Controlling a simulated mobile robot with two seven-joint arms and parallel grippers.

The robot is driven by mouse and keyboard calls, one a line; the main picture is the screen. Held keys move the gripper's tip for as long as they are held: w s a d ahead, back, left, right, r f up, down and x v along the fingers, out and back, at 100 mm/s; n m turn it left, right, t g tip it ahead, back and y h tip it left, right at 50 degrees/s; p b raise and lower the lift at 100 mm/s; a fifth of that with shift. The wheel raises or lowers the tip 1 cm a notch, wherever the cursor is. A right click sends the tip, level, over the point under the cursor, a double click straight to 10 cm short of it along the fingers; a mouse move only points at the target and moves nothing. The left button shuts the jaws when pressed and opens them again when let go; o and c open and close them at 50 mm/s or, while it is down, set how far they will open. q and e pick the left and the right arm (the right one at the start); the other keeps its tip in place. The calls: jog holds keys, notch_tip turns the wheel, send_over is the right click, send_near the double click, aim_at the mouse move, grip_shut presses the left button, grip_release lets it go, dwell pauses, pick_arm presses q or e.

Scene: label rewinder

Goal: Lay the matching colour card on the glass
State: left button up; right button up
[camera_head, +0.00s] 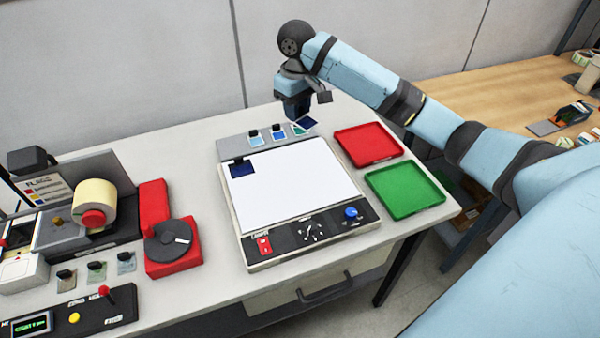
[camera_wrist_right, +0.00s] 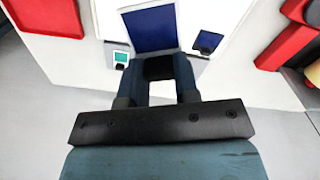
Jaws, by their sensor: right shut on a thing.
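The light box has a bright white glass (camera_head: 290,185). A dark blue sample with a black tab (camera_head: 241,170) lies at the glass's far left corner and shows in the wrist view (camera_wrist_right: 207,42). My right gripper (camera_head: 298,112) is over the back of the box, shut on the black handle of a dark blue card (camera_wrist_right: 150,28). The card's edge also shows in the head view (camera_head: 308,122). Lighter blue cards (camera_head: 255,139) (camera_head: 278,133) and a teal card (camera_head: 298,129) stand on the grey rack (camera_head: 232,148) behind the glass. My left gripper is out of view.
A red tray (camera_head: 368,144) and a green tray (camera_head: 405,190) lie right of the box. Its front panel has a red switch (camera_head: 264,245) and blue knob (camera_head: 351,213). The rewinder (camera_head: 75,225) and red blocks (camera_head: 155,199) stand left. The glass's middle is clear.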

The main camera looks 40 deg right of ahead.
jog(key=p, duration=0.1)
send_over(298, 175)
notch_tip(298, 175, down, 15)
jog(key=shift+w+r, duration=0.1)
jog(key=shift+r, duration=0.05)
jog(key=shift+f+p, duration=0.4)
jog(key=shift+f, duration=2.25)
jog(key=shift+f, duration=0.1)
jog(key=o, duration=0.9)
notch_tip(298, 175, up, 12)
jog(key=shift+r+b, duration=0.15)
jog(key=shift+b, duration=0.4)
